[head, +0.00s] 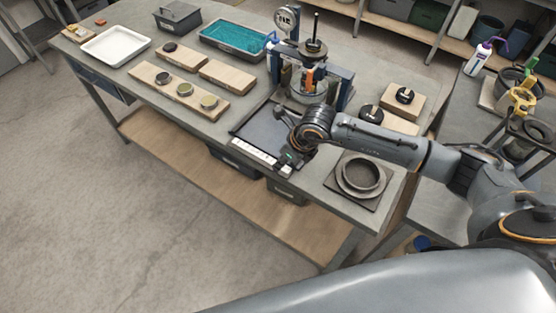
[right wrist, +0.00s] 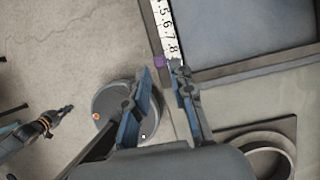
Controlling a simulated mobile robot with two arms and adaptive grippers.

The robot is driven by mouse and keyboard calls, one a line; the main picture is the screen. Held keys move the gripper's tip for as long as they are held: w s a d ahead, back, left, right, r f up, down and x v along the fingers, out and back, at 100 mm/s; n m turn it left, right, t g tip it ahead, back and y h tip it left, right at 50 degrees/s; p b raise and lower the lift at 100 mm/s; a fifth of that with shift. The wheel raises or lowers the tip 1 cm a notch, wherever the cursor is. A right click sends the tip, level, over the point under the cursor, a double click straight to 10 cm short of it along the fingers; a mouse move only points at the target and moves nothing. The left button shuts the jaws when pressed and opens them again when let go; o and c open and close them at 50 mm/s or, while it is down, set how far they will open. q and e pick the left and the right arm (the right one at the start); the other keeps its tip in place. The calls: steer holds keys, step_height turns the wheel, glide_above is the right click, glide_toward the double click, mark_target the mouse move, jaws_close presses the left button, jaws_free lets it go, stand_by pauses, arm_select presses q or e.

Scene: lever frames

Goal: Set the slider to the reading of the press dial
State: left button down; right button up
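The press (head: 308,80) stands on the bench with a round white dial (head: 286,19) at its upper left; its marks are too small to read surely. A white number scale (head: 254,155) runs along the front edge of a dark tray. In the right wrist view the scale (right wrist: 166,30) shows 5, 6, 7 and 8. My left gripper is out of view.
A stacked ring (head: 361,174) on a dark plate lies right of the scale. A wooden board (head: 179,92) with round pieces, a teal tray (head: 235,40) and a white tray (head: 115,46) lie to the left. Wooden blocks with black knobs (head: 404,96) stand right of the press.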

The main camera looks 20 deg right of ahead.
steer(key=shift+p+x, duration=0.3)
steer(key=shift+x, duration=1.6)
jaws_close()
